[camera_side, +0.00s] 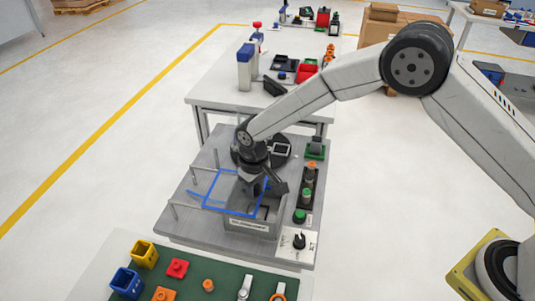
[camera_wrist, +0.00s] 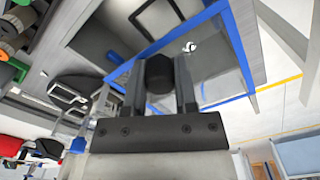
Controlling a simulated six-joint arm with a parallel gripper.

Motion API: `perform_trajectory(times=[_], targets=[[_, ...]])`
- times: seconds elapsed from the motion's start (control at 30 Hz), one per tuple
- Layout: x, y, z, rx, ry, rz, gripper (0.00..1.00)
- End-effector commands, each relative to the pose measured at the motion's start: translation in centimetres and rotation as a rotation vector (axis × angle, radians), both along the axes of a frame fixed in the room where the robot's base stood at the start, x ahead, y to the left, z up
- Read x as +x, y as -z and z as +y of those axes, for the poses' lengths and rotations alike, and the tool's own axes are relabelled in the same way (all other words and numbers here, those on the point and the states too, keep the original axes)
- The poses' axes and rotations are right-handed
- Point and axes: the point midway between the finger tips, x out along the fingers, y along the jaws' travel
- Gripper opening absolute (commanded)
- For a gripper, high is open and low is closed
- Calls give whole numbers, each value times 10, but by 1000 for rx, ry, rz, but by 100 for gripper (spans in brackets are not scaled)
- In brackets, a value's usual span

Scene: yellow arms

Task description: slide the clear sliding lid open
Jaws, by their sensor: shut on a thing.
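The clear lid (camera_side: 226,194) with a blue frame lies level over the grey box (camera_side: 250,227) and reaches out past its left side. Part of the box's opening shows uncovered to the right of the lid. In the wrist view the lid's clear pane (camera_wrist: 212,62) and blue edges show beyond the fingers. My gripper (camera_side: 258,190) is low over the lid's right part. In the wrist view my gripper (camera_wrist: 160,88) is shut on a dark round knob (camera_wrist: 160,74) between its two fingers. The knob is hidden in the side view.
Grey rails on posts (camera_side: 176,212) stand left of the box. A row of buttons (camera_side: 307,193) and a rotary switch panel (camera_side: 298,243) are on the right. A green mat with coloured blocks (camera_side: 177,268) lies in front. Another table (camera_side: 225,88) stands behind.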

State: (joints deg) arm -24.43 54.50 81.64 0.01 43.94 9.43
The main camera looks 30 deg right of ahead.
Motion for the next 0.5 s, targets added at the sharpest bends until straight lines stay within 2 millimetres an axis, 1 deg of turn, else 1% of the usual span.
perform_trajectory(times=[0.2,0.5], targets=[[7,-2,6,3,-1,-7,14],[12,-2,11,3,0,-7,14]])
